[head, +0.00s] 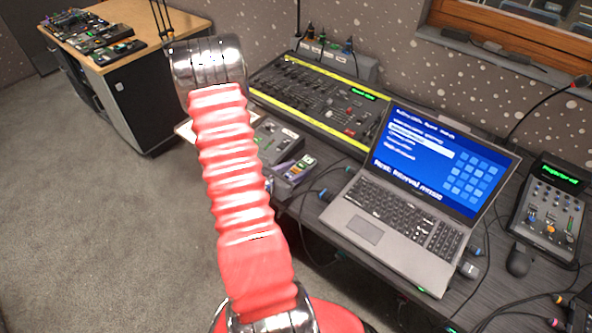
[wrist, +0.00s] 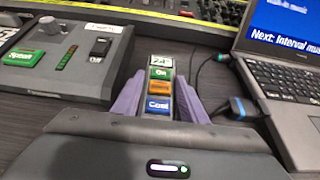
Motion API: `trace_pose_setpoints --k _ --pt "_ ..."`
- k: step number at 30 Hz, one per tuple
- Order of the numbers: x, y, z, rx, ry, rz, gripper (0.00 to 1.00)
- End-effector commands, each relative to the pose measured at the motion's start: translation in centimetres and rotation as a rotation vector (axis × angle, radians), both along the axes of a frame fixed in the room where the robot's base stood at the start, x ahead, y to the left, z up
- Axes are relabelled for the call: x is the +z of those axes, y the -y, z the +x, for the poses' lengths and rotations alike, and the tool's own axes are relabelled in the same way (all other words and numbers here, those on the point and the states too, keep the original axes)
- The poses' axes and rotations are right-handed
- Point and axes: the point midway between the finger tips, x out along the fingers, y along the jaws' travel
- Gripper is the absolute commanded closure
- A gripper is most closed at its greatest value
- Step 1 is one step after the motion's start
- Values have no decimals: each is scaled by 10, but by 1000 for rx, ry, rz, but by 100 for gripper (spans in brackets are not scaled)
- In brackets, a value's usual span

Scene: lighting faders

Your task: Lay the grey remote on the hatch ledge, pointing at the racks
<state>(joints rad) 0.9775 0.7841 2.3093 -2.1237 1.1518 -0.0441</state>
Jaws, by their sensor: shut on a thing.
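The remote (wrist: 159,88) shows in the wrist view as a narrow strip of coloured, labelled keys in white, green, orange and blue. Its key face is up and its long side runs away from the wrist. My gripper (wrist: 157,97) has purple fingers closed on both its sides. The near end is hidden by the dark gripper body. In the head view the remote (head: 301,168) and my gripper (head: 291,173) are at the desk's front edge, left of the laptop. I cannot tell whether the remote touches the desk. The hatch ledge (head: 459,35) is at the upper right, under the wooden-framed opening.
An open laptop (head: 400,190) stands right of my gripper. A small fader box (head: 276,140) is at its left, and a long yellow-edged mixing desk (head: 315,100) lies behind. A small console (head: 549,210) stands far right. Several dark items (head: 487,46) lie on the ledge. Cables cross the desk.

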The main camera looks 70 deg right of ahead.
Motion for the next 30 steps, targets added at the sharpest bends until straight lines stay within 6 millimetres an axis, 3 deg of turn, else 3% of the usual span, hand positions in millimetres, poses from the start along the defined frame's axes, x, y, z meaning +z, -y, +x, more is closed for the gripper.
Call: trace_pose_setpoints --k 1,2,9,20,30 --pt "-1 0 0 0 0 0 87" --pt "-1 0 0 0 0 0 59" --pt "-1 0 0 0 0 0 43" --pt "2 0 0 0 0 0 43" --pt "17 -33 16 5 1 0 43"
